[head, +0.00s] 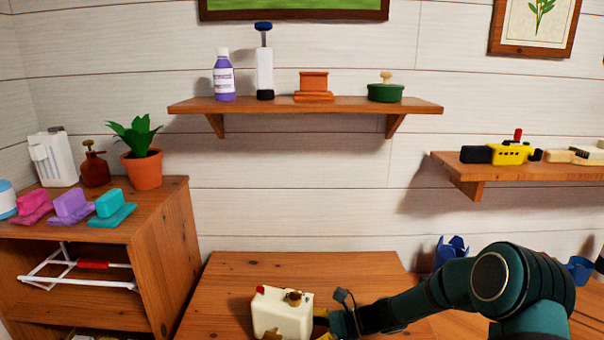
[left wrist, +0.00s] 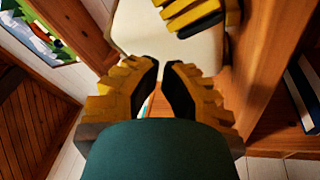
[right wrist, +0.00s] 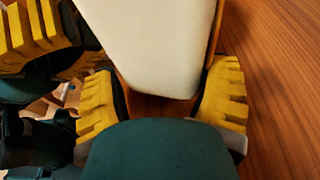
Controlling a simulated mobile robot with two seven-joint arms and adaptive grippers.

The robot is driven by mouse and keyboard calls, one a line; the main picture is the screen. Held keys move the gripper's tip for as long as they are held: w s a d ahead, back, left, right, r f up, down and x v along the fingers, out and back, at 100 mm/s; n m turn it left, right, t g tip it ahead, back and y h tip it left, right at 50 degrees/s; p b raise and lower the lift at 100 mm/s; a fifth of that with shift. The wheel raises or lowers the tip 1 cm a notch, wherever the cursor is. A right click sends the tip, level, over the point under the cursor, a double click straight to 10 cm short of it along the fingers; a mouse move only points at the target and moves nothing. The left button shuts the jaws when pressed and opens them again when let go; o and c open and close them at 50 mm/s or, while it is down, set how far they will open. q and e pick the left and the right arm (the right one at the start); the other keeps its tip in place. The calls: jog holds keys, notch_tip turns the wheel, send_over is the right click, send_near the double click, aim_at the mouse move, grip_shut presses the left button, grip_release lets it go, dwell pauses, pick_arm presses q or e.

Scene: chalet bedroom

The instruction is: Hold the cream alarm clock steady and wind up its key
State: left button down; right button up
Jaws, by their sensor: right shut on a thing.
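The cream alarm clock (head: 280,314) stands on the wooden tabletop at the bottom of the head view. I cannot make out the winding key clearly. My right gripper (right wrist: 162,108) is shut on the clock, with a finger on each side of its cream body (right wrist: 155,45). My left gripper (left wrist: 161,68) is open by a narrow gap and empty, close to the clock's cream body (left wrist: 150,32). The right gripper's yellow finger overlaps the clock in the left wrist view.
A wall shelf (head: 330,104) with several items is above the table. Blue containers (head: 452,248) stand behind my right arm. The tabletop (head: 235,275) behind the clock is clear.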

pick_arm(q)
jog(key=shift+w+a, duration=0.15)
jog(key=shift+a, duration=0.4)
pick_arm(e)
jog(key=shift+c, duration=0.2)
dwell(0.5)
pick_arm(q)
jog(key=shift+a+f, duration=0.1)
jog(key=shift+f, duration=0.2)
dwell(0.4)
jog(key=shift+f, duration=0.1)
jog(key=shift+a+f, duration=0.15)
jog(key=shift+f, duration=0.05)
jog(key=shift+w+a+f, duration=0.15)
jog(key=shift+a+f, duration=0.05)
pick_arm(e)
jog(key=c, duration=0.9)
pick_arm(q)
jog(key=shift+d+f, duration=0.25)
jog(key=shift+f, duration=0.05)
pick_arm(e)
jog(key=shift+a, duration=0.1)
grip_shut()
pick_arm(q)
jog(key=s+a, duration=0.1)
jog(key=s, duration=0.5)
jog(key=shift+a, duration=0.4)
